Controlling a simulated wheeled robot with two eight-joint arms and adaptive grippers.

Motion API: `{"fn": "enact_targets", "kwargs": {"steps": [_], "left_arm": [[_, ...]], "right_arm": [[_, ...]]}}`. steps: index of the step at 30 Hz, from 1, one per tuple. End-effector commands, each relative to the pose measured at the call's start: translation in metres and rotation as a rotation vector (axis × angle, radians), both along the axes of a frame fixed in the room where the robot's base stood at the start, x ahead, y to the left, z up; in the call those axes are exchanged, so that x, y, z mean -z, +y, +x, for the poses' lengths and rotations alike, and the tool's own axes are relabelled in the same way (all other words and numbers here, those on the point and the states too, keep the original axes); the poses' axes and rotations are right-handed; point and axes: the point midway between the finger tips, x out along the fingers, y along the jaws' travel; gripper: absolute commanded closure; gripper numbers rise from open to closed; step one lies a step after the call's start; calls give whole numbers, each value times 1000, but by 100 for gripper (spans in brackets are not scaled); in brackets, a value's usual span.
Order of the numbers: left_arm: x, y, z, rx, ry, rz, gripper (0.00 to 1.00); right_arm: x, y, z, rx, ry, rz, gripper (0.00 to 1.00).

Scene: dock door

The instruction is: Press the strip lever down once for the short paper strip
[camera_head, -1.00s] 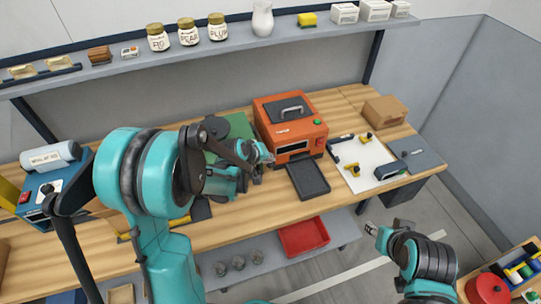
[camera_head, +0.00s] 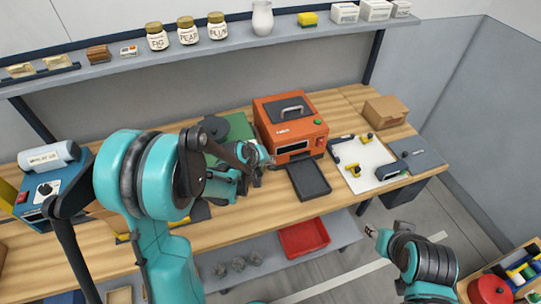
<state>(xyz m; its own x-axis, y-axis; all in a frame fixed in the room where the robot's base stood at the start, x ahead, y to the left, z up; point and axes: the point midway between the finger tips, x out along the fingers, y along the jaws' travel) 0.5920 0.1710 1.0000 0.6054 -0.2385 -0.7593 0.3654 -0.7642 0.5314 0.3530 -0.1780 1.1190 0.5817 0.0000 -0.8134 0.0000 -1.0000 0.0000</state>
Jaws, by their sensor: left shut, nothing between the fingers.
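My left gripper (camera_head: 262,162) is shut and empty above the workbench (camera_head: 237,212), just left of the orange machine (camera_head: 291,129). A blue machine (camera_head: 38,190) with a white roll (camera_head: 48,157) on top, a red button and a dark knob stands at the bench's left end. My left arm partly covers its right side. I cannot make out a strip lever for certain, and I see no short paper strip. My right gripper (camera_head: 373,231) hangs low at the right, in front of the bench and clear of it; its fingers are too small to judge.
A dark tray (camera_head: 309,181) sits in front of the orange machine. A white board (camera_head: 362,164) with black and yellow clamps lies right of it, near a cardboard box (camera_head: 385,111). Jars stand on the upper shelf (camera_head: 285,31). A red bin (camera_head: 304,238) is below the bench.

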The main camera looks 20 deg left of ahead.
Motion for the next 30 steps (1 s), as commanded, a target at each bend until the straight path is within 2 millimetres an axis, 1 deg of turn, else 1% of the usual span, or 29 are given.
{"fn": "enact_targets", "kwargs": {"steps": [17, 30], "left_arm": [[-2, 0, 0, 0, 0, 0, 100], [-27, 3, 3, -2, 0, 0, 100]], "right_arm": [[-1, 0, 0, 0, 0, 0, 60], [-19, 0, 0, 0, 0, 0, 60]]}}
